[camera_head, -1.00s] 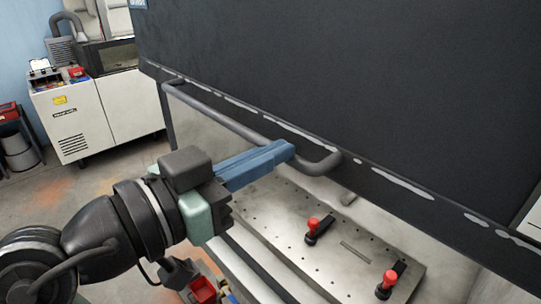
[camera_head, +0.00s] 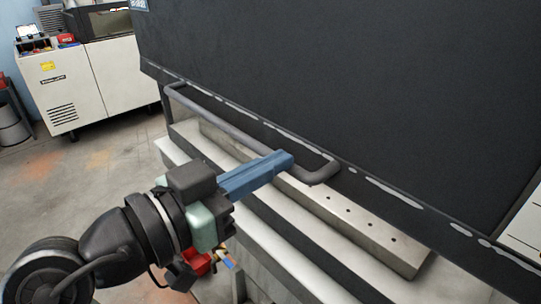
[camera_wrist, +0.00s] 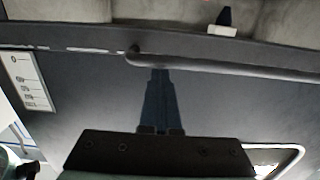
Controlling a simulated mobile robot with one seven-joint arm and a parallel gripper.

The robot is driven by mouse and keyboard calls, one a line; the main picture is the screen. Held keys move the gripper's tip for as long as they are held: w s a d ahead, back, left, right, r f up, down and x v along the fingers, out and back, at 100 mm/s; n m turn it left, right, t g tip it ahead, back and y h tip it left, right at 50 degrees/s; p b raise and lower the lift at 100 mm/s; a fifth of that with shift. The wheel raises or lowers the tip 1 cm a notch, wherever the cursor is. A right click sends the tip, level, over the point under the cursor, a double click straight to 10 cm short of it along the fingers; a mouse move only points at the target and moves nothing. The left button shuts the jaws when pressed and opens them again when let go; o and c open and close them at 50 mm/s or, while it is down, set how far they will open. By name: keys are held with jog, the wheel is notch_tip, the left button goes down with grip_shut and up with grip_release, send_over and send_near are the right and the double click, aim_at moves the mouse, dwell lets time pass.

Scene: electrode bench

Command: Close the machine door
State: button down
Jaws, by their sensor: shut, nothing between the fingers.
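The machine door (camera_head: 340,90) is a large dark panel with a worn pale line along its lower edge; it also fills much of the wrist view (camera_wrist: 90,85). A grey bar handle (camera_head: 230,127) runs along its lower edge and also shows in the wrist view (camera_wrist: 230,69). The metal bed with holes (camera_head: 345,218) shows below the door edge, so a gap is visible there. My gripper (camera_head: 288,158) is shut, its blue fingers laid across the handle near its right end. In the wrist view the fingertips (camera_wrist: 160,72) meet the handle's line; I cannot tell whether they touch.
A white cabinet (camera_head: 75,88) with items on top stands at the back left. The grey floor (camera_head: 85,185) on the left is mostly clear. A red object (camera_head: 197,262) is partly hidden below my wrist.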

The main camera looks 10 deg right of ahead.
notch_tip(320, 180, down, 26)
jog(key=b, duration=1.9)
jog(key=shift+r, duration=0.15)
